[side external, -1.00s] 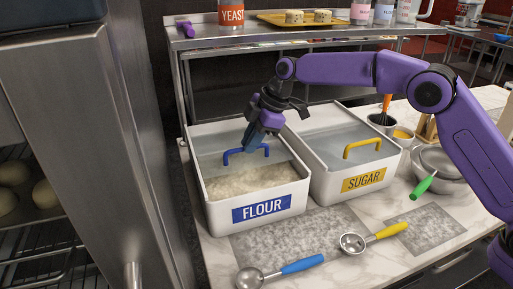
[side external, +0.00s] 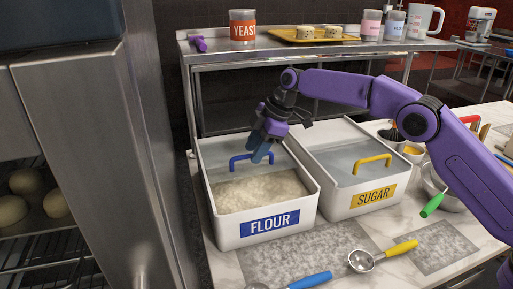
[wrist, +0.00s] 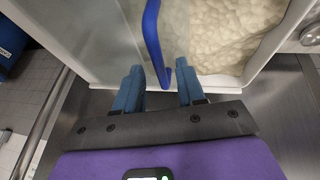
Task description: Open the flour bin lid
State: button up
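The white flour bin (side external: 268,243) stands on the counter, with a blue FLOUR label on its front. Its clear lid (wrist: 95,35) covers the rear part, and pale flour (side external: 262,190) shows in the front part. A blue arched handle (side external: 238,160) sits on the lid; it also shows in the wrist view (wrist: 151,30). My gripper (side external: 262,155) is at the handle, near its right end in the side view. In the wrist view its blue fingers (wrist: 158,68) are apart, with the handle's near end between them and gaps visible. I cannot tell whether they touch it.
The sugar bin (side external: 340,207) with a yellow handle (side external: 372,163) stands close on the right. Measuring scoops (side external: 361,261) lie in front on the counter. A steel shelf (side external: 330,51) stands behind, and a metal cabinet (side external: 85,110) is on the left.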

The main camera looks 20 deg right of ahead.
jog(key=v, duration=1.7)
jog(key=shift+r, duration=0.2)
